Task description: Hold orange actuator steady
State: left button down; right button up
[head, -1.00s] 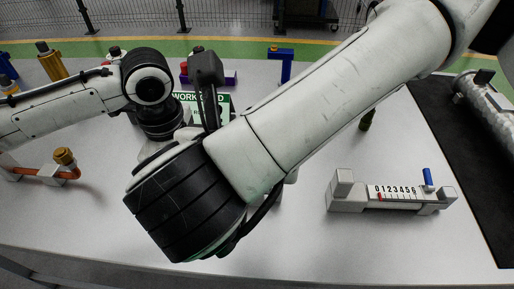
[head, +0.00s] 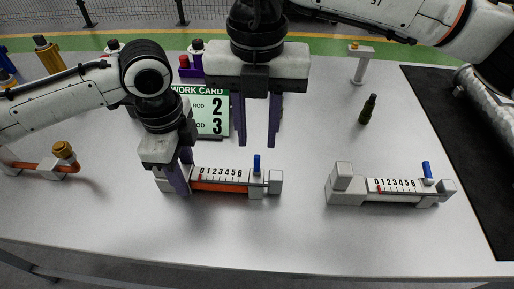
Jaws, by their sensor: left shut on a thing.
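The orange actuator (head: 218,187) lies on the table, with a 0 to 6 scale along its top, a blue upright pin and a grey block at its right end. My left gripper (head: 176,180) is shut on the actuator's left end, its purple fingers pointing down. My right gripper (head: 257,143) hangs above and behind the actuator's right part, fingers apart and pointing down, with nothing between them. A second, grey actuator (head: 395,190) with the same scale and a blue pin stands to the right. Both red pointers are near the low end of their scales.
A green work card (head: 214,112) showing 2 and 3 stands behind my grippers. An orange pipe with a brass cap (head: 63,152) is at the left. A dark green bottle (head: 368,109) and a white stand (head: 361,65) are at the back right. The table's front is clear.

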aim_at(257, 157)
jog(key=shift+f, duration=2.6)
grip_shut()
